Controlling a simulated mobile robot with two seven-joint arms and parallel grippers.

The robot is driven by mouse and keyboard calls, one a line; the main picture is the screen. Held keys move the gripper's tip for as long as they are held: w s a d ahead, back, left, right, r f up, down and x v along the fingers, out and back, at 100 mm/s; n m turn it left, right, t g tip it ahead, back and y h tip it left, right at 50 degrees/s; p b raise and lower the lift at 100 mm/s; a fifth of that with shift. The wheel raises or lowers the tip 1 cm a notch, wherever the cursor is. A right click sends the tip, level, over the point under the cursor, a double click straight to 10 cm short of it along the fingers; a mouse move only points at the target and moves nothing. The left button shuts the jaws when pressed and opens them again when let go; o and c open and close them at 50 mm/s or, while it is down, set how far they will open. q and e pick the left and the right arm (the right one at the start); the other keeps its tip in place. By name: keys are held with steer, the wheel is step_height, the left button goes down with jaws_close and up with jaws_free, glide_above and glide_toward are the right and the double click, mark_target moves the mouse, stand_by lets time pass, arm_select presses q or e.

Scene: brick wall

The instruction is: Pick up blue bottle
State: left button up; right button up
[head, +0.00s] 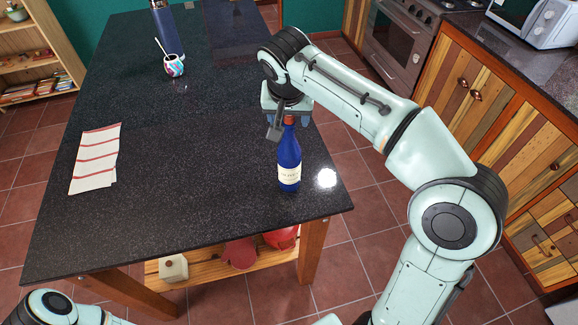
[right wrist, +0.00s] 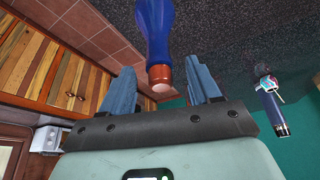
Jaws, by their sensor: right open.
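The blue bottle (head: 289,158) stands upright near the right front corner of the dark table, with a cream label and a red-orange cap. My right gripper (head: 284,130) is at the bottle's top in the head view. In the right wrist view, the bottle (right wrist: 155,25) shows its neck and cap between the two blue fingers of the right gripper (right wrist: 164,88). The fingers are open, with gaps on both sides of the cap. My left arm shows only in part at the lower left of the head view; its gripper is not visible.
The table (head: 200,130) also holds a striped cloth (head: 96,158) at left, and a patterned cup (head: 174,66) and a dark blue flask (head: 166,28) at the back. Red items (head: 240,252) sit on the shelf below. Wooden cabinets (head: 500,110) stand at right.

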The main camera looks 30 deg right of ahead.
mark_target(289, 157)
steer(key=x, duration=0.5)
steer(key=shift+s+f, duration=0.1)
steer(key=shift+f, duration=0.1)
jaws_close()
steer(key=shift+r, duration=0.15)
stand_by(1.1)
